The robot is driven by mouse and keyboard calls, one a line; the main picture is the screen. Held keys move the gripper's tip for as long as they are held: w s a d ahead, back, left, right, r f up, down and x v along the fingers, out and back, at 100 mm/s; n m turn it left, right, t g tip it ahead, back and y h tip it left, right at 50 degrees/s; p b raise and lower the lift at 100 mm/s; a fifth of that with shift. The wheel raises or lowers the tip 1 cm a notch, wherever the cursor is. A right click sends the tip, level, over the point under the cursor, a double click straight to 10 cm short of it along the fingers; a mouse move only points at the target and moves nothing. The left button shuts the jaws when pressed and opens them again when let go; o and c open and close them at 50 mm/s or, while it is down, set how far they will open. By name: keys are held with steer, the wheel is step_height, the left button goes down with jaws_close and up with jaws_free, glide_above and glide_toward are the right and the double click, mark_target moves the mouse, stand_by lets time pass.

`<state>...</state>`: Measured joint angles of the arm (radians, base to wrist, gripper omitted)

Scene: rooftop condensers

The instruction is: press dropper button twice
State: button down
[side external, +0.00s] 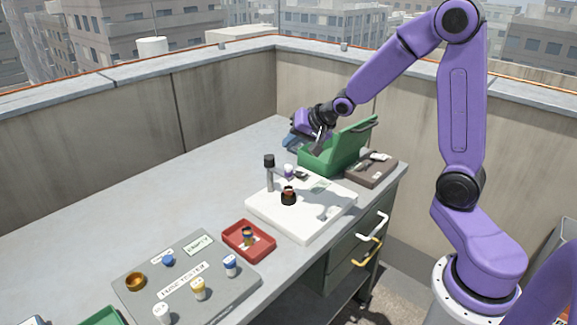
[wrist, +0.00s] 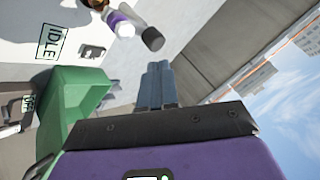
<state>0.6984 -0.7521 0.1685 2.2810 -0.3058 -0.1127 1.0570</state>
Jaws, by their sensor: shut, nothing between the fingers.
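A white board (side external: 300,222) on the bench carries a grey post with a black cap (side external: 269,161), a white-and-purple piece (side external: 289,171) and a dark jar (side external: 288,196). A small dark fitting (side external: 301,175) sits on it; in the wrist view a fitting (wrist: 93,51) lies beside an "IDLE" label (wrist: 50,41). I cannot tell which part is the dropper button. My gripper (side external: 318,146) is shut and empty, above the open green case, behind the board. In the wrist view its fingertips (wrist: 158,68) point toward the black cap (wrist: 152,39), apart from it.
The green case (side external: 335,152) stands open behind the board, a brown tray (side external: 370,170) to its right. A red tray (side external: 249,240) and a grey mat (side external: 188,285) with several small containers lie in front. Concrete walls border the bench; its left part is clear.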

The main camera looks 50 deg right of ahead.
steer(key=shift+f, duration=1.8)
steer(key=shift+f, duration=0.1)
stand_by(0.7)
steer(key=shift+f, duration=0.3)
steer(key=shift+f, duration=0.6)
stand_by(1.1)
steer(key=shift+r, duration=1.05)
steer(key=shift+r, duration=2.5)
